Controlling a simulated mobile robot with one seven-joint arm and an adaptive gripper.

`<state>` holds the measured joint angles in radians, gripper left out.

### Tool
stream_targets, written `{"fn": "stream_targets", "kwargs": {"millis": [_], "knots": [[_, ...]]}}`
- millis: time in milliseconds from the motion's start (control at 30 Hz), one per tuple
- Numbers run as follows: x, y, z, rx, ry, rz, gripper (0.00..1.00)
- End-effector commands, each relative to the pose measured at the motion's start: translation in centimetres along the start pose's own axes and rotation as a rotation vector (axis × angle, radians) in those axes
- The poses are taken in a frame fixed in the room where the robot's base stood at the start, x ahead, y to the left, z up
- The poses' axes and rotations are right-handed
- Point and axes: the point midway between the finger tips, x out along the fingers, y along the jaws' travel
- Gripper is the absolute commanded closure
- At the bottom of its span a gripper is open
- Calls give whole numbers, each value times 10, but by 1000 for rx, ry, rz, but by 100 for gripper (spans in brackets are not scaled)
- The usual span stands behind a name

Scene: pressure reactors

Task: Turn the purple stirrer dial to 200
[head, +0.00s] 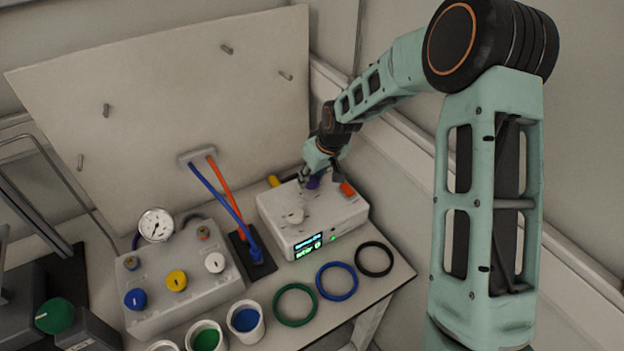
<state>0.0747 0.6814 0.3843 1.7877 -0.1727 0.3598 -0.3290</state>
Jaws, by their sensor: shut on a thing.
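The purple stirrer dial (313,183) sits on the top of a white box (275,218), toward its back. My gripper (318,177) reaches down from the upper right and is shut on the purple dial. The fingers partly hide the dial, and its pointer and scale marks are too small to read. A white knob (296,216) is on the same top, to the front left of the dial. A lit display (308,244) is on the box's front; its digits are too small to read.
An orange-red part (347,189) and a yellow part (273,181) are close to my gripper. A grey block (185,290) with coloured knobs and a gauge (156,225) stands left. Green (295,304), blue (337,281) and black (374,259) rings lie in front.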

Motion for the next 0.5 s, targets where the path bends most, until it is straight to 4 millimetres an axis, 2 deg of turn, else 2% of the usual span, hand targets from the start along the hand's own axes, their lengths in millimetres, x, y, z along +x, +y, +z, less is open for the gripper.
{"fn": "stream_targets", "kwargs": {"millis": [500], "knots": [[6, -4, 0, 400, 5, 170, 93]]}}
